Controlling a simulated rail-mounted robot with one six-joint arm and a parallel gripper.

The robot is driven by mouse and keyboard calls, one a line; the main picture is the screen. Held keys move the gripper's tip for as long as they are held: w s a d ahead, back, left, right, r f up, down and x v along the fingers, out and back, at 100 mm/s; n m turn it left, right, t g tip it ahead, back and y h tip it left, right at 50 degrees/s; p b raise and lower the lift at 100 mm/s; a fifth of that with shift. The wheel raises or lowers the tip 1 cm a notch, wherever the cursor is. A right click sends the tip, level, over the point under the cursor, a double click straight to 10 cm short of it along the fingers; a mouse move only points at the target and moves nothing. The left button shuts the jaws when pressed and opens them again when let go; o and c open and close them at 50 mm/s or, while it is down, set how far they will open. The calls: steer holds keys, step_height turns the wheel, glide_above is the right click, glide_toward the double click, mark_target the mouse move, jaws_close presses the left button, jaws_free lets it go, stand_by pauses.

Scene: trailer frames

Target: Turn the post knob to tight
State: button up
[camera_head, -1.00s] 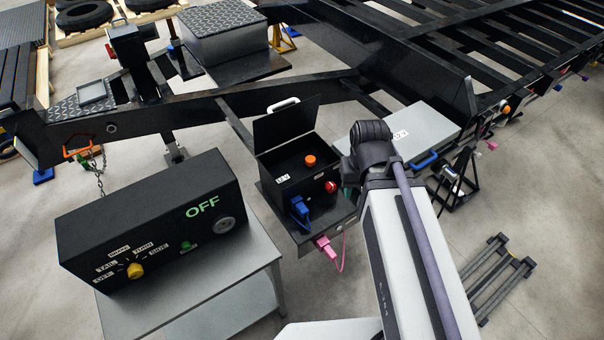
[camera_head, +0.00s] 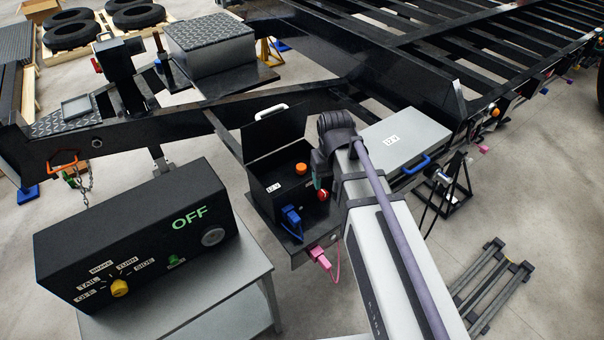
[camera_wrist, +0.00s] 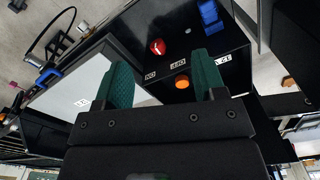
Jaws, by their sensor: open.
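The black box (camera_head: 266,201) with its lid open stands at the middle of the head view. It has an orange knob (camera_head: 301,169) inside and a red knob (camera_head: 323,194) at its right side. The wrist view shows the orange knob (camera_wrist: 182,83) and the red knob (camera_wrist: 157,47) beside ON and OFF labels. I cannot tell for sure which one is the post knob, and no tight mark is readable. My gripper (camera_wrist: 162,62) is open and empty, its green fingers apart, with both knobs appearing between or just beyond them. In the head view my wrist mostly hides the gripper.
Blue (camera_head: 291,217) and pink (camera_head: 319,255) plugs are at the box's front. The open lid (camera_head: 273,137) rises behind. A black switch panel (camera_head: 130,240) reading OFF stands at left.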

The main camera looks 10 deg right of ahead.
mark_target(303, 167)
steer(key=w+a+f+n+b, duration=0.1)
steer(key=w+a+n, duration=0.15)
steer(key=w, duration=0.45)
steer(key=w+a+f+n, duration=0.1)
steer(key=w+f+n, duration=0.1)
steer(key=w+n, duration=0.3)
steer(key=w+a+f+n+b, duration=0.1)
steer(key=w+a+n, duration=0.1)
steer(key=w, duration=0.6)
steer(key=f+b, duration=0.3)
steer(key=f+n+b, duration=0.1)
steer(key=f+b, duration=0.3)
steer(key=f+n+b, duration=0.1)
steer(key=f+b, duration=0.2)
steer(key=shift+s+d+f+b, duration=0.2)
steer(key=shift+s+f+b, duration=0.1)
steer(key=shift+f+b, duration=0.1)
steer(key=shift+r, duration=0.1)
steer(key=shift+c, duration=0.3)
steer(key=c, duration=0.9)
steer(key=shift+o, duration=0.2)
